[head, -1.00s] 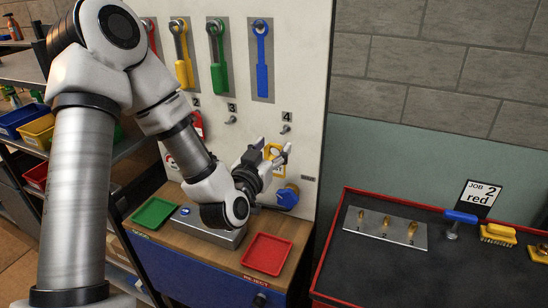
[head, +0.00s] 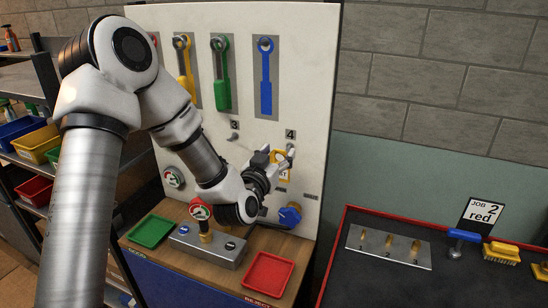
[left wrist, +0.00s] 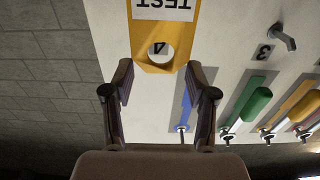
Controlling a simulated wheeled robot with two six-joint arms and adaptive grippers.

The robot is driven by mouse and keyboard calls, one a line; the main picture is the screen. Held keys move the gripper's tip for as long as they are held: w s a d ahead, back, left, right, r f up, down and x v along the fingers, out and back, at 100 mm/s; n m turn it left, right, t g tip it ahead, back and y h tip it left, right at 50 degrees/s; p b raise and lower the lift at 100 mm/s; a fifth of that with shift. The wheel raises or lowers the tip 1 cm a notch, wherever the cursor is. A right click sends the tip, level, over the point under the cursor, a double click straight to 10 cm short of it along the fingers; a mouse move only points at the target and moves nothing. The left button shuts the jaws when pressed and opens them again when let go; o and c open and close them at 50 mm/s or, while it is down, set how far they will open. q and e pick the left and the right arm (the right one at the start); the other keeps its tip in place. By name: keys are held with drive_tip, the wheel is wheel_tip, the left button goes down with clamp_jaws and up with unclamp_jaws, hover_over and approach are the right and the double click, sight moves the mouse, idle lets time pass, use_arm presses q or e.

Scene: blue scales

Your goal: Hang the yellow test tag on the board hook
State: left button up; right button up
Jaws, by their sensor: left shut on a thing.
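My left gripper (head: 274,166) is shut on the yellow test tag (head: 278,156), in front of the board (head: 310,60) just under the number 4 label. In the left wrist view the tag (left wrist: 182,45) sits at the fingertips of the gripper (left wrist: 160,75), its white TEST panel upside down. The number 4 shows through the tag's round hole. The board hook under number 4 is mostly hidden by the tag and fingers, so I cannot tell whether it passes through the hole. My right gripper is not in view.
An empty hook (left wrist: 285,38) by number 3 is left of the gripper in the head view. Wrenches hang above. Below stand a gauge block (head: 215,247), a blue knob (head: 290,215), a green tray (head: 152,231) and a red tray (head: 268,274).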

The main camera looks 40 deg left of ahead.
use_arm(q)
drive_tip(key=shift+w, duration=0.65)
drive_tip(key=shift+x, duration=0.85)
drive_tip(key=shift+w+a+f+b, duration=0.25)
drive_tip(key=shift+w+f+b, duration=0.4)
drive_tip(key=shift+w, duration=0.15)
drive_tip(key=o, duration=1.2)
